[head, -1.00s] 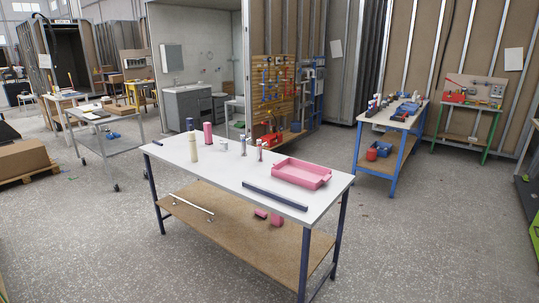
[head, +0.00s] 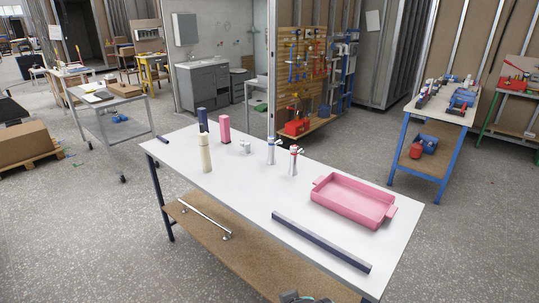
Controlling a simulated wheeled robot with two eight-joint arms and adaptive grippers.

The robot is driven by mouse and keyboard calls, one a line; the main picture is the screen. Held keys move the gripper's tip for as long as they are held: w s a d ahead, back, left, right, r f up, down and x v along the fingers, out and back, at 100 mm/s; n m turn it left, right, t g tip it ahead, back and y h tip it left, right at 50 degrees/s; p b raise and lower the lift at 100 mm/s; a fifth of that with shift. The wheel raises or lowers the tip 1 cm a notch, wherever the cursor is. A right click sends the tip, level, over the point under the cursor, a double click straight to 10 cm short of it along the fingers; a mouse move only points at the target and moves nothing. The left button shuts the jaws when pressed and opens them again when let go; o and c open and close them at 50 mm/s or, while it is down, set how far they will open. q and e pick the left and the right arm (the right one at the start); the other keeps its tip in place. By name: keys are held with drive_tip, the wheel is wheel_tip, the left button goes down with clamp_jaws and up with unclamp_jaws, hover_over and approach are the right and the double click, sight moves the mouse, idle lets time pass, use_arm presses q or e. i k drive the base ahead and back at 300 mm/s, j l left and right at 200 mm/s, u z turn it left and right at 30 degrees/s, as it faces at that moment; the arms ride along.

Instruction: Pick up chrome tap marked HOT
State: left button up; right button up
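Two small chrome taps stand upright on the white table top (head: 240,190), right of its middle. One tap (head: 293,162) has a red mark near its top. The other tap (head: 270,152) has a blue mark and stands just left of it, apart from it. Lettering on either is too small to read, so I cannot read which says HOT. Neither of my grippers can be made out in the head view. A small dark shape cut off at the bottom edge is unclear.
A pink tray (head: 353,201) and a dark bar (head: 320,241) lie right of the taps. A small chrome piece (head: 245,147), a cream bottle (head: 205,153), a pink bottle (head: 224,128) and a dark blue one (head: 202,120) stand left. A chrome rail (head: 205,218) lies on the lower shelf.

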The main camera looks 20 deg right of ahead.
sight(293, 171)
drive_tip(key=i+z, duration=0.3)
drive_tip(key=i, duration=0.2)
drive_tip(key=i+j+z, duration=0.25)
drive_tip(key=i, duration=0.2)
drive_tip(key=i+l, duration=0.05)
